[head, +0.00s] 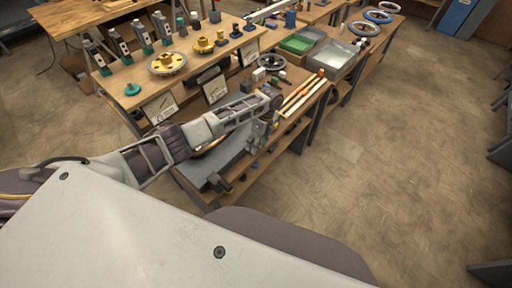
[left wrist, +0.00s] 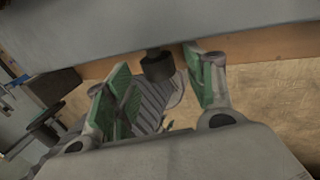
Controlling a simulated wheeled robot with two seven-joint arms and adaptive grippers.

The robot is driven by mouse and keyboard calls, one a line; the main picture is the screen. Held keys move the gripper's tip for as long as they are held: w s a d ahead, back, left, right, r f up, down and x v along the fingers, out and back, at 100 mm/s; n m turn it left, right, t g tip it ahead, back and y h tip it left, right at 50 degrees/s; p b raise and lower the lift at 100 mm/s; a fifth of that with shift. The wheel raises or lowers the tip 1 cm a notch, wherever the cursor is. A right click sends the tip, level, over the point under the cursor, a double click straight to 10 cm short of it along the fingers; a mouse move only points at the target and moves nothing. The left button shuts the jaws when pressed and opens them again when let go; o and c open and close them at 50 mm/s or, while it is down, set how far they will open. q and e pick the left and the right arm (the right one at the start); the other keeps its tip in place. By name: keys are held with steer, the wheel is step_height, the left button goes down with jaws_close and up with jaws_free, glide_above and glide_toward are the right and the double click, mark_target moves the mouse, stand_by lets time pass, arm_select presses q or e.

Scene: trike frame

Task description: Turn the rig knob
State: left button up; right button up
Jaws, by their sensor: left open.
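A short black cylindrical knob (left wrist: 158,66) sticks out on a thin stem from under a grey plate (left wrist: 150,22) in the left wrist view. My left gripper (left wrist: 158,85) is open, with green-padded fingers on either side of the knob's line. The knob lies between and slightly beyond the fingertips, and I see no clear contact. In the head view my left gripper (head: 258,138) hangs at the bench's front right, beside the grey rig plate (head: 228,160). A dark knob-like part (head: 220,183) shows at the plate's front corner. My right gripper is out of view.
The wooden bench (head: 290,128) holds orange-tipped rods (head: 303,96) and a dark handwheel (head: 271,62) close to my left wrist. A yellow gear (head: 167,64) and several fixtures stand on the back table.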

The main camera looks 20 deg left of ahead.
arm_select(q)
steer(key=v, duration=1)
stand_by(0.3)
